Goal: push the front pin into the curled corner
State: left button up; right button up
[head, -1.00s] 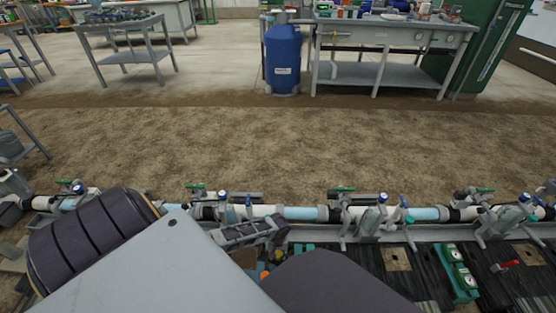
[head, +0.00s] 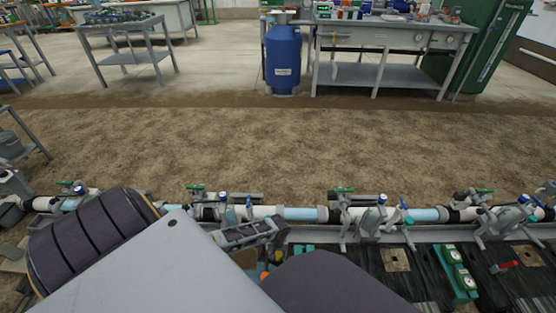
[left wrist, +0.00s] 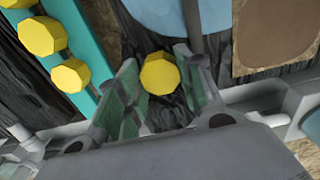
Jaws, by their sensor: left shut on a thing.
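A pin with a yellow faceted head (left wrist: 159,73) sits between the fingers of my left gripper (left wrist: 156,92) in the left wrist view, and the gripper is shut on it. The pin's shaft and tip are hidden. Black wrinkled film (left wrist: 150,35) lies beyond it, but I cannot make out the curled corner clearly. In the head view my left gripper (head: 268,229) is at the near side of the pipe line, and my arm hides the pin there. My right gripper is not in view.
A teal rack (left wrist: 82,28) with several yellow-headed pins stands left of the fingers in the left wrist view. A brown patch (left wrist: 270,35) lies at right. In the head view, white and blue pipes with valves (head: 300,213) run behind the gripper.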

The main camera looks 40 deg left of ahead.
pick_arm(q)
jog(key=shift+f, duration=0.2)
jog(key=shift+f, duration=0.3)
jog(key=o, duration=1.1)
jog(key=shift+c, duration=0.2)
